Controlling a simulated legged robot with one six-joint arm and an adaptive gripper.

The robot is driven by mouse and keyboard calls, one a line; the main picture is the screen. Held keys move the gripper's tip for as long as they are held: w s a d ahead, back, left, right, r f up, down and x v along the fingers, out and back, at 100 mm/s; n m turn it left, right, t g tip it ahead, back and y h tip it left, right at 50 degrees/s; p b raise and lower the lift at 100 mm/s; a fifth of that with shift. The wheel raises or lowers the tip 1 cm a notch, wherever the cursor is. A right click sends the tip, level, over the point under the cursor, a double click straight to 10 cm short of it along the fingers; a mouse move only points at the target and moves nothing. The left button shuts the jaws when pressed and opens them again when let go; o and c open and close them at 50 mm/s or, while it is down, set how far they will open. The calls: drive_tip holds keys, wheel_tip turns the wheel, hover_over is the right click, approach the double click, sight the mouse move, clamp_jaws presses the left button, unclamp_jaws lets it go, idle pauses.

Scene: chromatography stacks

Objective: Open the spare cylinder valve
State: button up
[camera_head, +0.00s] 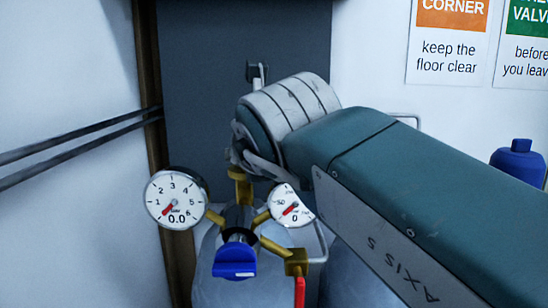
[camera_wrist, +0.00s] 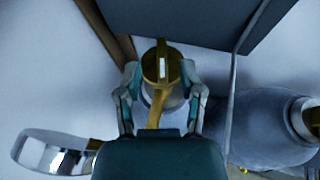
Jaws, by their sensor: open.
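A grey gas cylinder (camera_head: 208,280) stands in the lower middle of the head view. Its brass valve (camera_head: 238,188) carries a regulator with a blue knob (camera_head: 235,260) and two dial gauges; the left gauge (camera_head: 174,200) reads about zero. In the wrist view a round brass valve top (camera_wrist: 151,66) with a white mark sits between the fingers of my gripper (camera_wrist: 161,74). My gripper is open, one finger on each side; I cannot tell if either touches. In the head view my arm mostly hides the gripper. No label shows which cylinder is the spare.
A second cylinder (camera_wrist: 262,125) stands to the right in the wrist view, with brass at its top. A dark panel (camera_head: 235,45) is close behind. Pipes (camera_head: 85,145) run along the left wall. A blue-topped item (camera_head: 517,162) stands at far right.

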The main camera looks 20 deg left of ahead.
drive_tip(key=v, duration=0.7)
drive_tip(key=shift+s, duration=0.25)
drive_tip(key=shift+o, duration=0.9)
drive_tip(key=shift+a+f, duration=0.1)
drive_tip(key=shift+s+a+f+m+h, duration=0.15)
drive_tip(key=shift+a+f+m+h, duration=0.1)
drive_tip(key=shift+a+h, duration=0.15)
drive_tip(key=shift+s+a+f+m+h, duration=0.2)
drive_tip(key=shift+a+f+m+h, duration=0.1)
drive_tip(key=shift+a, duration=0.25)
drive_tip(key=shift+s+a+m+t+h, duration=0.15)
drive_tip(key=shift+a+m+t+h, duration=0.15)
drive_tip(key=shift+m+h, duration=0.25)
drive_tip(key=shift+s+a+r+m+h, duration=0.1)
drive_tip(key=shift+s+m+h, duration=0.15)
drive_tip(key=shift+h, duration=0.2)
drive_tip(key=shift+s+r+m+t+h, duration=0.3)
drive_tip(key=shift+r+m+t+h, duration=0.1)
drive_tip(key=shift+m+t+h, duration=0.35)
drive_tip(key=shift+w+f, duration=0.1)
drive_tip(key=shift+w, duration=0.3)
drive_tip(key=x, duration=1)
drive_tip(key=shift+a, duration=0.2)
